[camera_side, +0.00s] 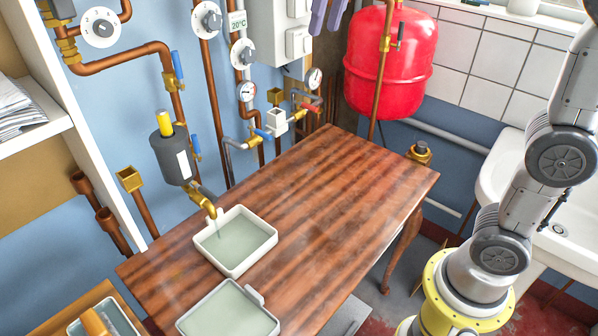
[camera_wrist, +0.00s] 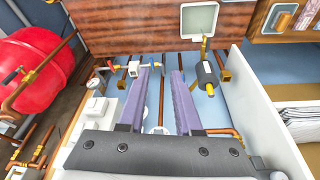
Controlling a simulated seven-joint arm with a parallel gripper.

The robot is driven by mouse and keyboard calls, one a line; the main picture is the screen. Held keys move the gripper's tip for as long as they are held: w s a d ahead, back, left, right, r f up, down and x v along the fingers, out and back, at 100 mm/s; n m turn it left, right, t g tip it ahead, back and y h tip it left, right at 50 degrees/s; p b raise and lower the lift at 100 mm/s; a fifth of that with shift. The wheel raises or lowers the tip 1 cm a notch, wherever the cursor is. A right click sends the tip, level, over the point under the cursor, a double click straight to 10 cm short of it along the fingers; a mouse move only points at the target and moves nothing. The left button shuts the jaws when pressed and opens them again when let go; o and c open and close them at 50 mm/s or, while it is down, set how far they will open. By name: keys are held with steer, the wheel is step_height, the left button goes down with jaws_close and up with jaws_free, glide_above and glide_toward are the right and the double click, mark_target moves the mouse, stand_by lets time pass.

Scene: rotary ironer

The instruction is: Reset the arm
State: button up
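My gripper (camera_side: 326,25) shows only as two purple fingers at the top edge of the side view, high above the back of the wooden table. In the wrist view, the two purple fingers of my gripper (camera_wrist: 161,85) are clearly apart, with nothing between them but the blue wall and pipes beyond. The fingers touch nothing that I can see. The gripper's body is out of the side view.
The wooden table (camera_side: 320,190) carries two white trays, one (camera_side: 261,262) under a dripping brass spout (camera_side: 205,203). A red tank (camera_side: 390,65), copper pipes and valves line the back wall. A sink (camera_side: 505,165) stands at right. The table's middle is clear.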

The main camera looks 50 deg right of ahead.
steer(key=s+d+f+t, duration=0.1)
steer(key=s+d+f, duration=0.1)
steer(key=s+f, duration=0.35)
steer(key=s+d+f+t, duration=0.1)
steer(key=s+d+f, duration=0.15)
steer(key=s, duration=0.65)
steer(key=s+a+f+n, duration=0.1)
steer(key=s+f, duration=0.3)
steer(key=f, duration=0.8)
steer(key=shift+a+f+n+y, duration=0.2)
steer(key=shift+n+y, duration=0.2)
steer(key=shift+n, duration=0.2)
